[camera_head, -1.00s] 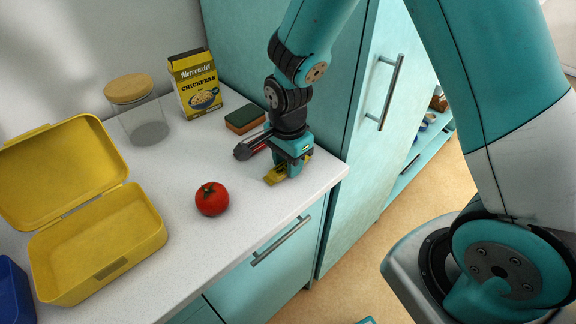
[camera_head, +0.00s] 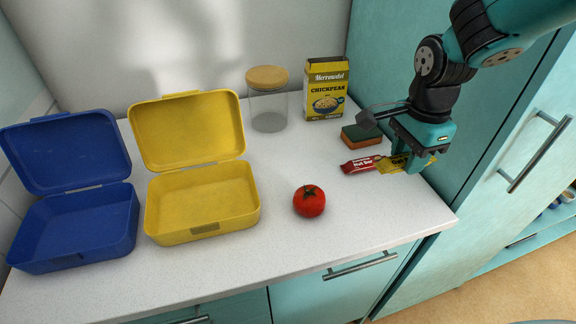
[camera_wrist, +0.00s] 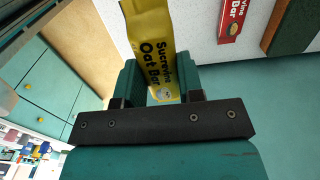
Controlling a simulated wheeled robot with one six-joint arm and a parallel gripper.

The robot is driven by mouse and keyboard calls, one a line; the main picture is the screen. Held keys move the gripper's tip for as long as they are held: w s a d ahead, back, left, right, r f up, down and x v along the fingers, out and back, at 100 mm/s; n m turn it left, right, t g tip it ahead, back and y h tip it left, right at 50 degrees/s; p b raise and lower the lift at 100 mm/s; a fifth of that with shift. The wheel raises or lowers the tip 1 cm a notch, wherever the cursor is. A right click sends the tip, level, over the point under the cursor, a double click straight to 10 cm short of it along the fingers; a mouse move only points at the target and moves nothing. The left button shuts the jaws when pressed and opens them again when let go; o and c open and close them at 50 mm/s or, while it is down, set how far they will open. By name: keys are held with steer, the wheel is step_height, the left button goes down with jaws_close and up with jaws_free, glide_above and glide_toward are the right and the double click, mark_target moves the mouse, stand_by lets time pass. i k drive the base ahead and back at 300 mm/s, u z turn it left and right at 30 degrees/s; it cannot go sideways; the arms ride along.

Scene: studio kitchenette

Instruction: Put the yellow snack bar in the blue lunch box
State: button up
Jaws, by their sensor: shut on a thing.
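The yellow snack bar (camera_wrist: 152,40), marked Oat Bar, is between the fingers of my gripper (camera_wrist: 160,85) in the wrist view. In the head view the yellow bar (camera_head: 393,163) shows under my gripper (camera_head: 412,160), which is shut on it at the right part of the counter. Part of the bar is hidden by the fingers. I cannot tell whether it touches the counter. The blue lunch box (camera_head: 75,258) stands open and empty at the far left, its lid tilted up behind. My gripper is far to the right of it.
An open, empty yellow lunch box (camera_head: 203,230) stands between the blue box and a tomato (camera_head: 309,201). A red bar (camera_head: 361,165) lies left of my gripper. A sponge (camera_head: 361,136), chickpea box (camera_head: 325,89) and glass jar (camera_head: 268,108) are behind. A tall cabinet (camera_head: 480,100) is at right.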

mark_target(74, 247)
steer(key=u, duration=2.65)
steer(key=k, duration=0.85)
steer(key=z, duration=0.3)
steer(key=i, duration=1)
